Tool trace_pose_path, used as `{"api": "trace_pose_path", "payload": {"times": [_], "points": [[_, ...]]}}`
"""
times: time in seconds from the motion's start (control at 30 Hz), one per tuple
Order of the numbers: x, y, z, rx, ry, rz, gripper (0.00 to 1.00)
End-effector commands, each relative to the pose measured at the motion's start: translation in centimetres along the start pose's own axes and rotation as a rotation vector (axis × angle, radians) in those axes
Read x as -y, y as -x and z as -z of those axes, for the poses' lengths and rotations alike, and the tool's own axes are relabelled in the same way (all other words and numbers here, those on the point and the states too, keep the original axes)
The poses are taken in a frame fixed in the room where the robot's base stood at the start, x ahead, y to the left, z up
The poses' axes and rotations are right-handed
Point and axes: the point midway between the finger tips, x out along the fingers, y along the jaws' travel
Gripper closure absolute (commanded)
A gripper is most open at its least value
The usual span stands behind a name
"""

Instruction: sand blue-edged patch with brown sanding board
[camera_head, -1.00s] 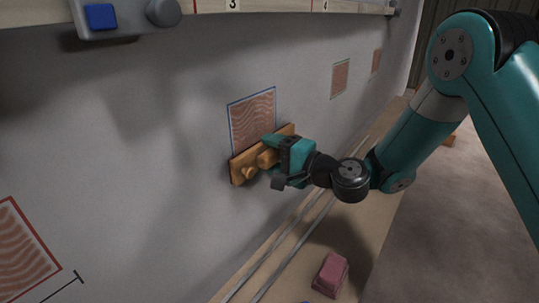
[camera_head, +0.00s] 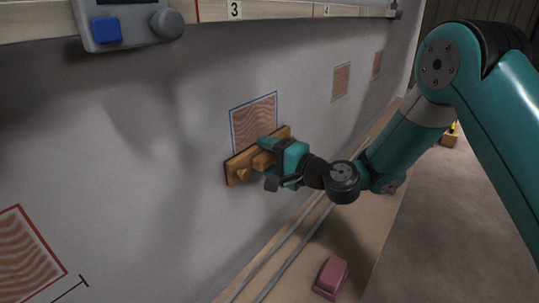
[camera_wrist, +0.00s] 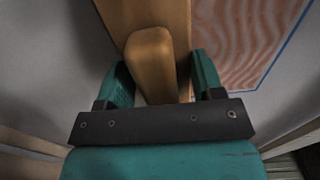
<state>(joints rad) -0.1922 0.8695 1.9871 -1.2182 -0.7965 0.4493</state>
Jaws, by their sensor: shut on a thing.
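The blue-edged patch (camera_head: 254,119) is a reddish wavy-grained rectangle on the grey wall, and it also shows in the wrist view (camera_wrist: 245,38). The brown sanding board (camera_head: 240,169) lies along the wall at the patch's lower edge and covers its bottom strip. My gripper (camera_head: 272,158) is shut on the board's handle. In the wrist view the handle (camera_wrist: 150,58) sits between my gripper's teal fingers (camera_wrist: 165,85), with the board (camera_wrist: 178,22) behind it. Whether the board's face touches the wall cannot be told.
A red-edged patch (camera_head: 24,262) is at the lower left; two smaller patches (camera_head: 341,81) (camera_head: 377,63) are farther right. A pink block (camera_head: 331,275) lies on the bench below, beside two rails (camera_head: 290,252). A grey box with a blue button (camera_head: 106,30) hangs at top left.

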Motion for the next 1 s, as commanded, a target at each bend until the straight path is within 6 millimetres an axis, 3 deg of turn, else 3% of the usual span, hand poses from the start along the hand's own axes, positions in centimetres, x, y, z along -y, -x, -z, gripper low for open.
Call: {"api": "trace_pose_path", "payload": {"times": [0.37, 0.7, 1.0], "points": [[0.2, -0.2, 0.0, 0.0, 0.001, 0.001, 0.59], [3.1, -0.3, 0.0, 0.0, 0.0, 0.003, 0.59], [4.2, -0.4, -0.1, 0.001, 0.002, 0.004, 0.59]]}}
